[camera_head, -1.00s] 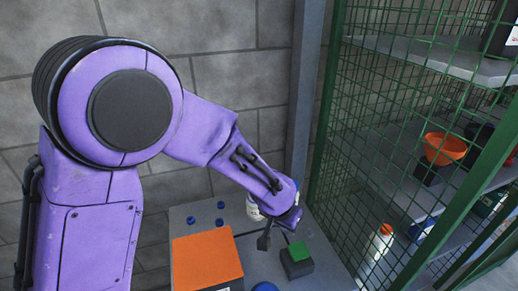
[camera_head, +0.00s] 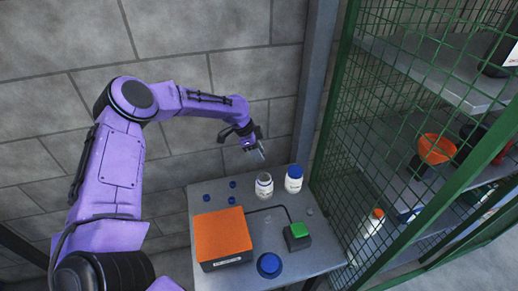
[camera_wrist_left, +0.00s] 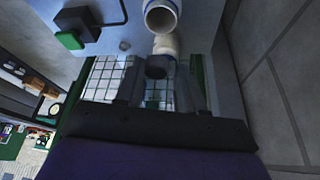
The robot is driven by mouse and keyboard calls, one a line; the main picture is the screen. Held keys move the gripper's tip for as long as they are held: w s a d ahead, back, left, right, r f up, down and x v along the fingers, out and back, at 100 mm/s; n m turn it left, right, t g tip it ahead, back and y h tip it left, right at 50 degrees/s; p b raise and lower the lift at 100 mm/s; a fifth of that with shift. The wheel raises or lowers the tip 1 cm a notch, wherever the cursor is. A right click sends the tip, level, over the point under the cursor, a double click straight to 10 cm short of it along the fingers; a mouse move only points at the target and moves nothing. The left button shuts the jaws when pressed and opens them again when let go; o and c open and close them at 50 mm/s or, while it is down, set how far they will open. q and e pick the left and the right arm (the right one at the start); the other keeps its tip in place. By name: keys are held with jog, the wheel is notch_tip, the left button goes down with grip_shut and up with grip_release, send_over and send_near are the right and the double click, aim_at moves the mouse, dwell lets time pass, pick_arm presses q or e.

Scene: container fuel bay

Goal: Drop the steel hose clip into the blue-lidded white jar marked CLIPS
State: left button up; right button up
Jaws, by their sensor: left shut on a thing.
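A white jar with a blue lid (camera_head: 294,178) stands upright at the back of the grey table; its label is too small to read. Beside it on the left is an open white jar (camera_head: 264,187), whose mouth also shows in the left wrist view (camera_wrist_left: 161,17). My left gripper (camera_head: 260,152) is above and behind the jars, apart from them. In the left wrist view a small dark thing (camera_wrist_left: 156,67) shows between its fingers; I cannot tell for sure that it is the steel clip. A small ring (camera_head: 309,211) lies right of the green-button box. My right gripper is out of view.
An orange-topped box (camera_head: 222,234), a black box with a green button (camera_head: 297,236), a blue dome (camera_head: 269,265) and several small blue pieces (camera_head: 207,198) are on the table (camera_head: 300,261). A green mesh cage (camera_head: 365,140) with shelves stands close on the right.

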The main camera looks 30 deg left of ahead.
pick_arm(q)
notch_tip(320, 180, down, 5)
jog(key=b, duration=0.3)
jog(key=shift+w+f+b, duration=0.1)
jog(key=shift+f+b, duration=0.1)
jog(key=shift+b, duration=0.1)
jog(key=shift+r, duration=0.2)
jog(key=o, duration=1.1)
jog(key=shift+s, duration=0.25)
jog(key=shift+w, duration=0.1)
jog(key=b+v, duration=0.2)
jog(key=v, duration=0.8)
jog(key=shift+r, duration=0.2)
